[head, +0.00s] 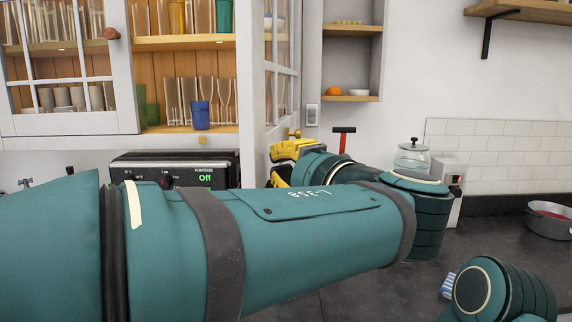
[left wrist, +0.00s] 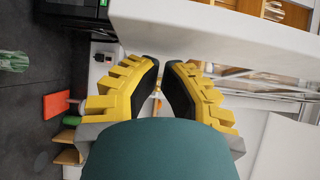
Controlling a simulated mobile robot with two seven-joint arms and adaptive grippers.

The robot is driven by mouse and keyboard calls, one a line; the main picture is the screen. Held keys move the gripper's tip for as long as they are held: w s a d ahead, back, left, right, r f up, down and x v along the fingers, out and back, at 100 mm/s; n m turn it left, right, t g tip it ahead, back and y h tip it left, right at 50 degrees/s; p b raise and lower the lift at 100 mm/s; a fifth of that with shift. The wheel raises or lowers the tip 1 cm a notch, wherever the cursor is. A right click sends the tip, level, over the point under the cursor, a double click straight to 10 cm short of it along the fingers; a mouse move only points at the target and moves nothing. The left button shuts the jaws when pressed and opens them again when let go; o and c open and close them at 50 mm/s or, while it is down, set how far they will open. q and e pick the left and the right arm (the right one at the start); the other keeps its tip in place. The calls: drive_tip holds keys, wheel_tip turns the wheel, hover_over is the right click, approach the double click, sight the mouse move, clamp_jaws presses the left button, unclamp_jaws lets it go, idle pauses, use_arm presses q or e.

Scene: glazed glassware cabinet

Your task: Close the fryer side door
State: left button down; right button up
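The white glazed cabinet door (head: 254,90) on the right stands swung open, with a small brass knob (head: 291,133) low on it. I take it for the fryer side door. My left gripper (head: 276,163) has yellow fingers and is at the door's lower part, partly hidden by my arm. In the left wrist view, the black-padded fingers (left wrist: 162,66) have a narrow gap with nothing clear between them. Their tips are close to the door's white edge (left wrist: 205,30); I cannot tell if they touch it. My right gripper is out of view.
A black appliance (head: 135,165) with a green "Off" display is below the cabinet, partly behind my arm. Glasses and a blue cup (head: 201,115) stand inside the cabinet. A glass-lidded jar (head: 411,155) and a pot (head: 548,221) are on the dark counter at right.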

use_arm(q)
drive_tip(key=shift+w+a+f, duration=0.1)
drive_tip(key=shift+w+a, duration=0.2)
drive_tip(key=shift+a, duration=0.1)
drive_tip(key=shift+s, duration=0.15)
drive_tip(key=shift+d, duration=0.1)
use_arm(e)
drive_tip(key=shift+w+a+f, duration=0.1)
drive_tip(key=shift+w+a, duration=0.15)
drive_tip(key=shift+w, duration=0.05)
